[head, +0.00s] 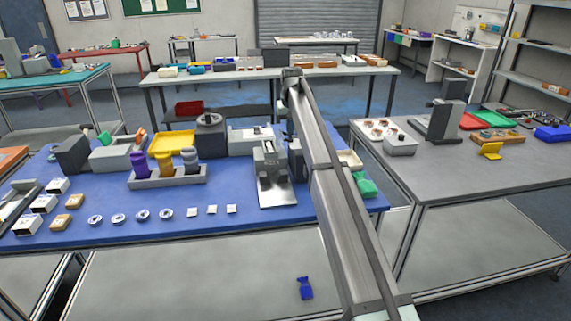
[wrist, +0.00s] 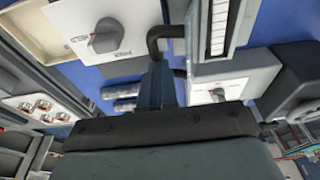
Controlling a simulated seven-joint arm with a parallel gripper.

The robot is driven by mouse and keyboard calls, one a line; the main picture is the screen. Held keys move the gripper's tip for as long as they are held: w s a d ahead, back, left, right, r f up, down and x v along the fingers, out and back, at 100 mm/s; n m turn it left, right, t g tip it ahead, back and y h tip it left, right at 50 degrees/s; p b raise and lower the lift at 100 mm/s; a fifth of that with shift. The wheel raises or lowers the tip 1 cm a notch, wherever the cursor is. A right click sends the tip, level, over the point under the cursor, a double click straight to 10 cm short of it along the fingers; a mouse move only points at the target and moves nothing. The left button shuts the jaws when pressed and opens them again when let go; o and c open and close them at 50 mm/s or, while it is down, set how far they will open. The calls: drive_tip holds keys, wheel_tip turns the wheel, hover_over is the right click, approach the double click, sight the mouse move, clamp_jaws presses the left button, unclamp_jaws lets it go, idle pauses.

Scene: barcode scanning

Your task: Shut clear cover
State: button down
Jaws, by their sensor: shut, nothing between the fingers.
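I cannot pick out the clear cover with certainty in either view. A grey device with a bright metal base plate (head: 277,193) stands near the right part of the blue table. In the wrist view, my gripper (wrist: 157,75) is shut and empty. Its narrow fingers are close to a black bent bar (wrist: 165,33), and I cannot tell whether they touch it. A white box with a grey knob (wrist: 106,36) lies to the left of the fingers. In the head view, my arm largely hides the gripper and the area behind the device.
The blue table (head: 180,232) holds a yellow tray (head: 173,143), a grey holder with purple and yellow items (head: 168,179), and rows of small parts. A green item (head: 364,186) lies right of my arm. A grey table (head: 440,180) stands at right. The blue table's front edge is clear.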

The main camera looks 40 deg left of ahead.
drive_tip(key=shift+s+a+f, duration=0.35)
drive_tip(key=shift+s+a, duration=0.4)
drive_tip(key=shift+s, duration=0.15)
drive_tip(key=shift+s+a+f, duration=0.3)
drive_tip(key=shift+s+a, duration=0.45)
drive_tip(key=shift+s, duration=0.15)
drive_tip(key=shift+s+a+f, duration=0.15)
drive_tip(key=shift+s+a, duration=0.05)
drive_tip(key=shift+a, duration=0.25)
drive_tip(key=shift+s+a+r, duration=0.15)
drive_tip(key=shift+s+a, duration=0.3)
drive_tip(key=shift+a, duration=0.25)
drive_tip(key=shift+s+a+r, duration=0.15)
drive_tip(key=shift+s+a, duration=0.3)
drive_tip(key=shift+a, duration=0.2)
drive_tip(key=shift+r, duration=0.15)
drive_tip(key=shift+w+a+r, duration=0.15)
drive_tip(key=shift+a+r, duration=0.05)
drive_tip(key=shift+r, duration=0.6)
drive_tip(key=v, duration=0.5)
drive_tip(key=shift+w+d+r, duration=0.1)
drive_tip(key=shift+w+r, duration=0.05)
drive_tip(key=shift+w, duration=0.15)
